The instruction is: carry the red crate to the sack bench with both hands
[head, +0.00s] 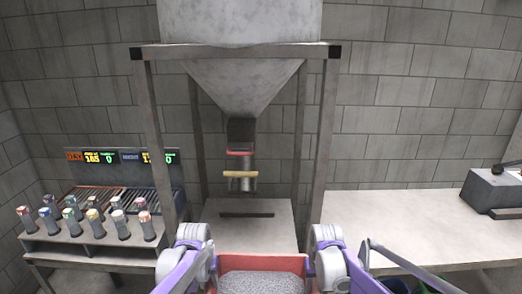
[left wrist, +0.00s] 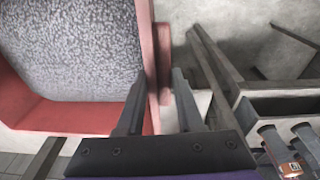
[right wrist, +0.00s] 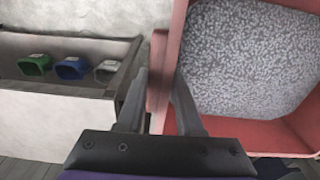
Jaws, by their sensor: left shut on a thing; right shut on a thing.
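The red crate (head: 262,262) is at the bottom centre of the head view, filled with grey speckled granules. My left gripper (left wrist: 158,92) is shut on the crate's side wall, as the left wrist view shows, with one finger on the inner side and one on the outer. My right gripper (right wrist: 160,92) is shut on the opposite side wall in the same way. In the head view both grippers sit at the crate's left and right sides. The crate's near side is cut off in the head view. I cannot tell for sure which surface is the sack bench.
A grey hopper (head: 240,85) on a metal frame stands ahead, with a spout over a bench. At left is a rack of several capped tubes (head: 92,220) and a lit display (head: 120,156). A pale counter (head: 410,225) at right bears a grey machine (head: 492,190). Coloured bins (right wrist: 70,68) sit beside the crate.

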